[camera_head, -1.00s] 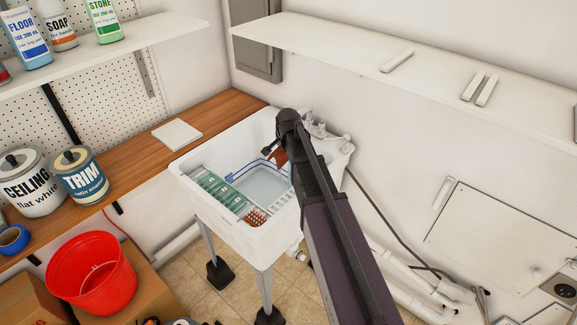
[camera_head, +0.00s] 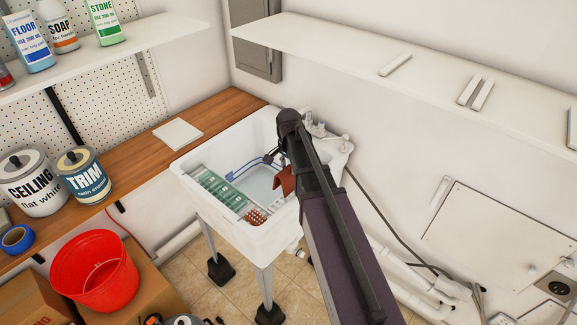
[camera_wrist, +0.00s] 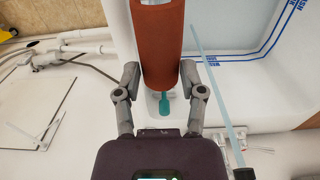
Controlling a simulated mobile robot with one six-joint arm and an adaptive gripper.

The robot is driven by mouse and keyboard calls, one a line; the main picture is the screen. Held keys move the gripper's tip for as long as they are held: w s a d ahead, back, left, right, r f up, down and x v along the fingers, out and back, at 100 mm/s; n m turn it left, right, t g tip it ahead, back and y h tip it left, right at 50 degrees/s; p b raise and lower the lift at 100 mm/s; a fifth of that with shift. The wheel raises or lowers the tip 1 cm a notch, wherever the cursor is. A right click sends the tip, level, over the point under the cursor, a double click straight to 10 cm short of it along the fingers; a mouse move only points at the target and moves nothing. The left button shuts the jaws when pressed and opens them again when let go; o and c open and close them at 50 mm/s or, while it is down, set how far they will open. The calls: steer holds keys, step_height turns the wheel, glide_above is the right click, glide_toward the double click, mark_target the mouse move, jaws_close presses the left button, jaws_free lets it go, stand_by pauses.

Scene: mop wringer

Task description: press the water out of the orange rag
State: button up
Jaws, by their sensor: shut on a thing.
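The orange rag (camera_wrist: 158,42) hangs as a rounded, rust-orange roll between the two fingers of my gripper (camera_wrist: 160,72) in the wrist view. My gripper is shut on it. In the head view the rag (camera_head: 285,182) shows beside my dark wrist, over the right part of the white sink (camera_head: 226,218). A small teal piece (camera_wrist: 165,104) shows just beyond the rag's lower edge in the wrist view; what it belongs to I cannot tell. A green strip (camera_head: 216,190) lies across the sink's left side, with an orange-red perforated part (camera_head: 256,215) at its near end.
Taps (camera_head: 320,130) stand at the sink's back right corner. A thin pale-blue rod (camera_wrist: 215,80) slants past the right finger in the wrist view. A wooden counter (camera_head: 225,108) with a white tile (camera_head: 178,134) borders the sink. A red bucket (camera_head: 95,270) stands at lower left.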

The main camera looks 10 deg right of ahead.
steer(key=shift+f, duration=0.1)
step_height(320, 180, down, 7)
steer(key=b, duration=0.7)
steer(key=shift+f+b, duration=0.4)
steer(key=shift+b, duration=0.15)
stand_by(6.3)
